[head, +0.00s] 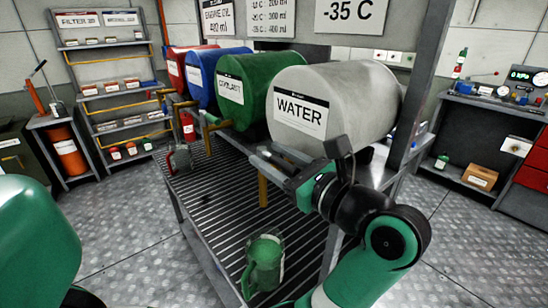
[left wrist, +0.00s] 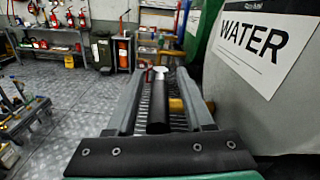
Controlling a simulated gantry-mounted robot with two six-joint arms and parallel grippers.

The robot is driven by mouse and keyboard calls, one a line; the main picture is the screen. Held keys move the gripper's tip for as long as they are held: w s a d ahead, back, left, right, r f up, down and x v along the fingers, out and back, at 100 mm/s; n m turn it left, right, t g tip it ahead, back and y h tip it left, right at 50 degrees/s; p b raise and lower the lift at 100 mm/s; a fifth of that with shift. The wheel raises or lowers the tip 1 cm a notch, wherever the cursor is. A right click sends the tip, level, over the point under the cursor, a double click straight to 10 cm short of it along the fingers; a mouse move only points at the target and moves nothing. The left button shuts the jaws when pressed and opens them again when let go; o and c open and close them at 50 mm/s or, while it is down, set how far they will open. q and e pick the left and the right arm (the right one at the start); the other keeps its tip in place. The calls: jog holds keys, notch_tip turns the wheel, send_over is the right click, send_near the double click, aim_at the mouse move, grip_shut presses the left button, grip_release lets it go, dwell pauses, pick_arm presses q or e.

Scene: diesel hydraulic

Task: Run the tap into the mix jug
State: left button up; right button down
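The green mix jug (head: 264,262) stands upright at the near end of the slatted bench (head: 222,215). The grey WATER drum (head: 345,100) lies on its side above, with a brass-coloured outlet pipe (head: 263,191) hanging below its front. My left gripper (head: 262,156) is in front of the drum, just below its label and above the pipe. In the left wrist view, its two fingers (left wrist: 157,92) are apart, with a black cylinder (left wrist: 158,118) and a pale knob (left wrist: 160,73) showing between them. I cannot tell whether the fingers touch it. My right gripper is not in view.
Green COOLANT (head: 243,90), blue (head: 212,75) and red (head: 178,65) drums lie beyond, with taps at their fronts. A small grey can (head: 180,159) stands at the bench's far end. A grey post (head: 425,80) rises right of the WATER drum. The bench middle is clear.

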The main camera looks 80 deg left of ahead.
pick_arm(q)
jog(key=b+v, duration=0.1)
jog(key=v, duration=1)
jog(key=shift+d, duration=0.3)
jog(key=shift+w, duration=0.1)
